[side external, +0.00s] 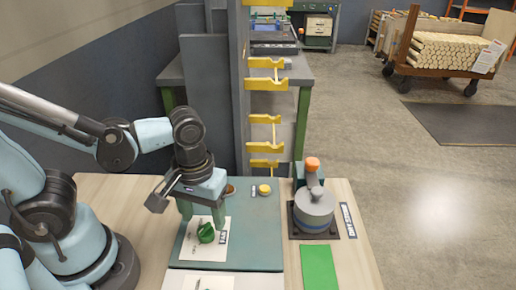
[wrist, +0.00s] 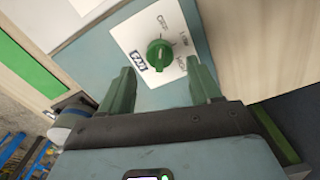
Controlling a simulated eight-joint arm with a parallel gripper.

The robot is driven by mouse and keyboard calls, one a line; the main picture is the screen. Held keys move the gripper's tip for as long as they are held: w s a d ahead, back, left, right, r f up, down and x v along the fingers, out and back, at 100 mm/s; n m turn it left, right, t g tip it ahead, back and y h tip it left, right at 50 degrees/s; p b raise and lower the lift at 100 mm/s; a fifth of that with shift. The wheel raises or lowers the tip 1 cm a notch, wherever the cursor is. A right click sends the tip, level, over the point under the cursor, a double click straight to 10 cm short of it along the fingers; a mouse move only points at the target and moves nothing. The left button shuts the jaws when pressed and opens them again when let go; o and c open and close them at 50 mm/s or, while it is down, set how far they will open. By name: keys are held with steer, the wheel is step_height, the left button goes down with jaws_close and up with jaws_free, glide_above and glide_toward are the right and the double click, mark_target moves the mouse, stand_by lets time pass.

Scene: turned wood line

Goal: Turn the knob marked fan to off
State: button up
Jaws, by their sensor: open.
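The fan knob (wrist: 160,54) is a round green knob with a raised grip, on a white plate (wrist: 132,38) marked FAN, OFF, LOW and HIGH. I cannot make out for sure which mark it points to. The same knob (side external: 206,233) shows in the side external view on the blue-green panel (side external: 257,235). My gripper (side external: 202,212) is just above and behind the knob, pointing down, its green fingers apart. In the wrist view my gripper (wrist: 162,82) has one finger to either side of the knob's line, with nothing between them.
A second white plate (side external: 190,284) lies at the panel's near edge, partly cut off. A yellow button (side external: 264,189) is at the panel's back. A grey cylinder (side external: 314,209) with an orange-topped lever (side external: 313,164) stands to the right, behind a green pad (side external: 318,268).

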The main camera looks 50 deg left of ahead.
mark_target(206, 224)
step_height(206, 224, up, 8)
steer(key=shift+r, duration=0.2)
stand_by(0.4)
steer(key=w+a+m+t, duration=0.5)
steer(key=w+a+t, duration=0.1)
steer(key=w+t, duration=0.1)
steer(key=shift+w+a+m, duration=0.3)
steer(key=shift+w+m, duration=0.1)
steer(key=shift+r, duration=0.15)
steer(key=shift+c, duration=0.2)
